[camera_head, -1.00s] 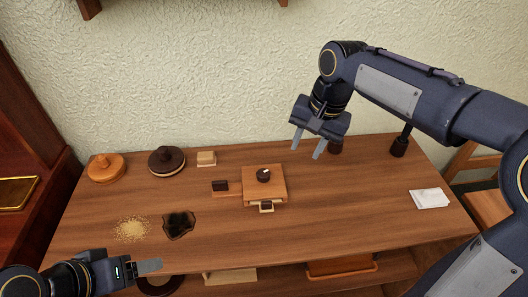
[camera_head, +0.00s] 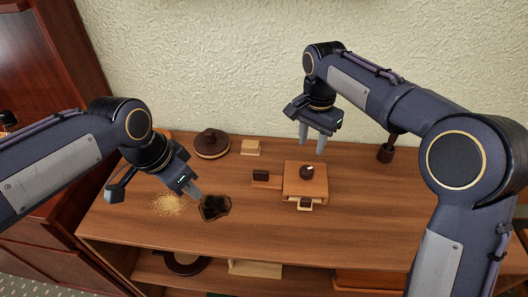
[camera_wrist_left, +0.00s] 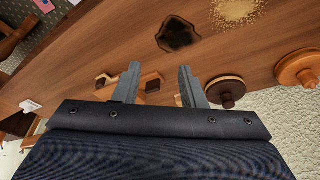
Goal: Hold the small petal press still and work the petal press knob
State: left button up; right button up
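The small petal press is a square wooden block (camera_head: 318,187) with a round dark knob (camera_head: 306,172) on top, near the middle of the table. A dark block (camera_head: 261,176) sits on its left-hand extension, and a small dark piece (camera_head: 304,203) sits at its front. My right gripper (camera_head: 312,141) is open and empty above and behind the press, pointing down. My left gripper (camera_head: 193,189) is left of the press, near the dark patch. The left wrist view shows its fingers (camera_wrist_left: 158,77) apart and empty, partly covering the press.
A dark irregular patch (camera_head: 214,207) and scattered yellow grains (camera_head: 168,204) lie on the left of the table (camera_head: 250,235). A dark round lidded piece (camera_head: 211,145) and a pale block (camera_head: 251,147) stand behind. The front middle is clear.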

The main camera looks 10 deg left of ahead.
pick_arm(q)
jog(key=w+d+f+m+g+y, duration=0.1)
jog(key=w+d+m, duration=0.2)
jog(key=w, duration=0.3)
jog(key=w+d+f+m+g, duration=0.1)
jog(key=w+d+m, duration=0.3)
jog(key=w, duration=0.1)
jog(key=m+y, duration=0.1)
jog(key=m, duration=0.3)
send_over(262, 171)
jog(key=shift+g, duration=0.3)
notch_tip(262, 171, down, 5)
jog(key=shift+s, duration=0.1)
jog(key=shift+d+f, duration=0.1)
jog(key=shift+f, duration=0.55)
notch_tip(262, 171, down, 7)
jog(key=shift+r, duration=0.15)
grip_shut()
